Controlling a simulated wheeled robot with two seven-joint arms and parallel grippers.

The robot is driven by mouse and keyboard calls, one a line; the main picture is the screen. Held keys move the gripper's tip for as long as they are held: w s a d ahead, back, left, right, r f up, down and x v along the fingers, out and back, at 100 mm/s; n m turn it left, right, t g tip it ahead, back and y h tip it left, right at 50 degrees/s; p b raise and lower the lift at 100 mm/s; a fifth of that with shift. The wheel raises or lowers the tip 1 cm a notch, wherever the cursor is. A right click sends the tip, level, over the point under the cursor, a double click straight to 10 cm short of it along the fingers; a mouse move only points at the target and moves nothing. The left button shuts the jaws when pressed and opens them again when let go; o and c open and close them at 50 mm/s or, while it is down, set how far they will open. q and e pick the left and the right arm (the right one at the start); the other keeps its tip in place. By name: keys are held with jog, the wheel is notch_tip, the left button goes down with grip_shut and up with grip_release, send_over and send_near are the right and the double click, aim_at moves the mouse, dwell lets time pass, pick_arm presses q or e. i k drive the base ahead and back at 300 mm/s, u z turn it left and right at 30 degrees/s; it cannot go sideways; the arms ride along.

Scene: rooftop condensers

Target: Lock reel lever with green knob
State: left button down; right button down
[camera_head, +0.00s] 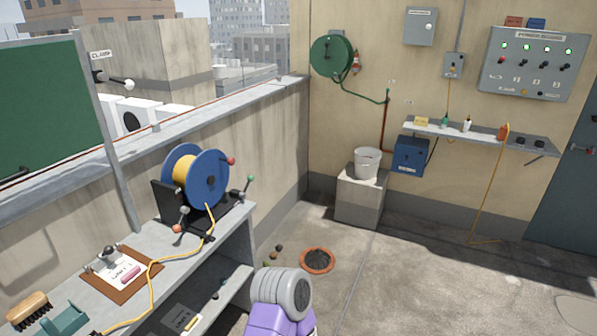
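A cable reel with blue flanges (210,180) and yellow cable (183,172) stands in a dark stand on the grey bench at left. A lever with a green knob (250,180) sticks up at the right side of the reel's stand, its rod leaning up and to the right. A red knob (231,161) shows at the reel's right flange. An orange-red knob (178,229) and a grey knob (185,210) are at the stand's front. Whether the reel is locked cannot be told. Neither gripper is in view; one purple and grey arm part of mine shows at bottom centre.
The bench (205,247) holds a clipboard (128,270), a brush (27,309) and trailing yellow cable. A parapet (245,145) runs behind the reel. An orange-rimmed drain (317,260) lies on the floor. A bucket (367,163) stands on a block. Floor at right is mostly clear.

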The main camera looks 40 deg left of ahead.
aim_at(250, 178)
jog(key=u, duration=0.35)
jog(key=i, duration=1.7)
jog(key=u, duration=1.75)
jog(key=i, duration=0.7)
jog(key=u, duration=0.6)
